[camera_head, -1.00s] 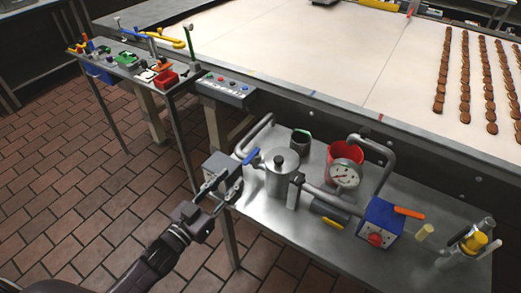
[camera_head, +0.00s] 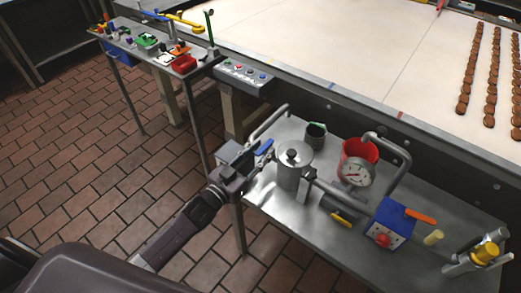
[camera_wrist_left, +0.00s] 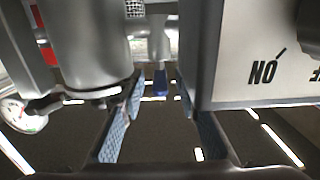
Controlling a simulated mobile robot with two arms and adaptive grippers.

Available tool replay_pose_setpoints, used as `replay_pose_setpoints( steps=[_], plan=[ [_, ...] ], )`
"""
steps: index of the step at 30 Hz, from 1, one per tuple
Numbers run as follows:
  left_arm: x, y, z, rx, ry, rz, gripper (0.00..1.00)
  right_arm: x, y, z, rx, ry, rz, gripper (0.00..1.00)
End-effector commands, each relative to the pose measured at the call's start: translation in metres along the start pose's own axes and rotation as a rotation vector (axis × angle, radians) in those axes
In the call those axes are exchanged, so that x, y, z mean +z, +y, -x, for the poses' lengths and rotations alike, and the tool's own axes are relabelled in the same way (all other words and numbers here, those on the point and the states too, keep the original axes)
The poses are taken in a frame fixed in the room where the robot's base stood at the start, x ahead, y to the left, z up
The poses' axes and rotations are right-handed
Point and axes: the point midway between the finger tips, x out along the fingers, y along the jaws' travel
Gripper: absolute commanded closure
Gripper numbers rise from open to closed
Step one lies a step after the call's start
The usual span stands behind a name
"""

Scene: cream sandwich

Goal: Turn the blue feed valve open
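The blue feed valve is a small blue lever (camera_head: 264,147) on the pipework between a grey box and the silver lidded tank (camera_head: 291,170). In the left wrist view a blue piece (camera_wrist_left: 160,82), apparently the lever, shows between and beyond the finger pads. My left gripper (camera_head: 262,158) is at the lever's near side, pointing towards it. Its two blue-padded fingers (camera_wrist_left: 160,120) are apart, with nothing clamped between them. Whether a finger touches the lever cannot be told. My right gripper is not in view.
A grey box with printed letters (camera_wrist_left: 265,60) stands close on the right of the fingers. The tank is close on their left. A gauge (camera_head: 354,174), a red cup (camera_head: 358,150) and a blue box with an orange lever (camera_head: 393,222) stand further right on the metal bench (camera_head: 300,222).

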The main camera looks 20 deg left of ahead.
Motion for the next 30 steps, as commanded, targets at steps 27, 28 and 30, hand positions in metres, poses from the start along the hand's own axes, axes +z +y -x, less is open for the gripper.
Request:
replay_pose_setpoints(
  steps=[27, 28, 30],
  plan=[
    [-0.0008, -0.0043, -0.0019, 0.11, 0.006, -0.01, 1.0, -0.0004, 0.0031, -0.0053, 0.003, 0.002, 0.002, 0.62],
    [-0.0011, -0.0056, -0.0021, 0.125, 0.006, -0.011, 1.0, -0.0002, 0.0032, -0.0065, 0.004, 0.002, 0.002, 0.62],
    [-0.0007, -0.007, -0.0025, 0.164, 0.007, -0.01, 1.0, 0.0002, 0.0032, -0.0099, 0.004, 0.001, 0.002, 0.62]
  ],
)
